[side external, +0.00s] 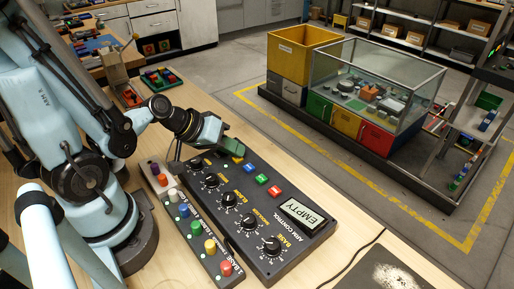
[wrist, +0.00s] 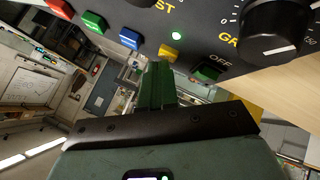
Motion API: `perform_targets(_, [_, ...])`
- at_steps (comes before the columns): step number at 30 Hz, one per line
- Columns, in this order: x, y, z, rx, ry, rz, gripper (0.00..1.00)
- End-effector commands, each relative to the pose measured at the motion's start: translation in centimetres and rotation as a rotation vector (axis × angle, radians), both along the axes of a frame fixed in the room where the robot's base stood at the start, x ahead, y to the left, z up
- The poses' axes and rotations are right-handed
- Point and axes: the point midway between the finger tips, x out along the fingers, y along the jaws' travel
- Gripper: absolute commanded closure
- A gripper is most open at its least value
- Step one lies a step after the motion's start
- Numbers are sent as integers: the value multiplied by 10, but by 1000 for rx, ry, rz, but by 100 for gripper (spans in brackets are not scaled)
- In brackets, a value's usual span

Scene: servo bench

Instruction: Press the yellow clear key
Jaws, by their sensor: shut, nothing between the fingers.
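The yellow key (wrist: 168,53) sits on the dark control panel in the wrist view, at the end of a row with a green key (wrist: 130,37), a blue key (wrist: 95,22) and a red key (wrist: 62,8). My gripper (wrist: 157,68) is shut and empty, its green fingertips close beside the yellow key in the picture. I cannot tell whether they touch. In the side view my gripper (side external: 236,149) is at the panel's far end, and the yellow key is mostly hidden there.
The control panel (side external: 316,244) has several black knobs and a display reading EMPTY (side external: 303,213). A green OFF switch (wrist: 207,72) is near my fingers in the wrist view. A strip of coloured buttons (side external: 225,268) lies along the panel's left side.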

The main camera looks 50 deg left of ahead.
Motion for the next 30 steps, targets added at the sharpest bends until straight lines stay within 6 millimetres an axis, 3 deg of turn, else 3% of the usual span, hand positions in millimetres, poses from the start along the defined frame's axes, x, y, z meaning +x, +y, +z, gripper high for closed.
perform_targets(30, [0, 0, 19, 0, 0, 0, 100])
